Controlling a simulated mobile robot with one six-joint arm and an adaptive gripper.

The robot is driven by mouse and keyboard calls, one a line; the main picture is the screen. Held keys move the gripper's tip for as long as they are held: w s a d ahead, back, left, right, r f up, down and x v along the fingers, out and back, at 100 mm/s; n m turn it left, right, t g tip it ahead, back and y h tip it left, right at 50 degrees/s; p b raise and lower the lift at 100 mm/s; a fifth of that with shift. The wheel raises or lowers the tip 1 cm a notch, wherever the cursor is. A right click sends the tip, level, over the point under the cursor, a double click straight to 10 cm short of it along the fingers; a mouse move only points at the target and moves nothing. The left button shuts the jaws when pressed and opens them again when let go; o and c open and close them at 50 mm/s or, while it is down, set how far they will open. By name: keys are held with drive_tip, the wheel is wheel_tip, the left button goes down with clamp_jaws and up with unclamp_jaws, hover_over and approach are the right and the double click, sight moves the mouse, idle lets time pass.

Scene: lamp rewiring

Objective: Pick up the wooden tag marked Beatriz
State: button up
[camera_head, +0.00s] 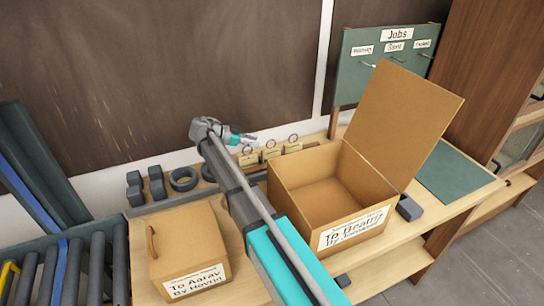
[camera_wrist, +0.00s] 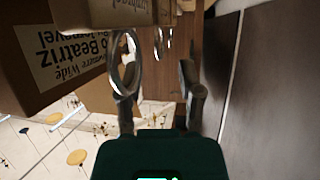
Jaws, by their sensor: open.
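Several small wooden tags with metal rings stand in a row at the back of the bench, including a left one (camera_head: 248,159), a middle one (camera_head: 270,152) and a right one (camera_head: 293,146). Their writing is too small to read in the head view, so I cannot tell which is marked Beatriz. My gripper (camera_head: 246,137) is open and empty, just above and behind the left tag. In the wrist view my gripper (camera_wrist: 158,88) has a metal ring (camera_wrist: 123,62) near its left finger. A tag (camera_wrist: 132,12) at the top edge has partly cut-off lettering.
An open cardboard box labelled To Beatriz (camera_head: 325,236) stands right of my arm, its lid raised. A closed box labelled To Aarav (camera_head: 185,255) stands left. Dark blocks and rings (camera_head: 183,179) lie behind it. A Jobs board (camera_head: 385,60) stands at the back.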

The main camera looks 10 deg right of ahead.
sight(267, 150)
drive_tip(key=shift+d+f, duration=0.1)
drive_tip(key=b+x, duration=0.1)
drive_tip(key=x, duration=0.1)
drive_tip(key=b+x, duration=0.1)
drive_tip(key=x, duration=0.1)
drive_tip(key=shift+s, duration=0.4)
drive_tip(key=shift+d+f, duration=0.1)
drive_tip(key=shift+d, duration=0.35)
drive_tip(key=shift+w, duration=0.1)
clamp_jaws()
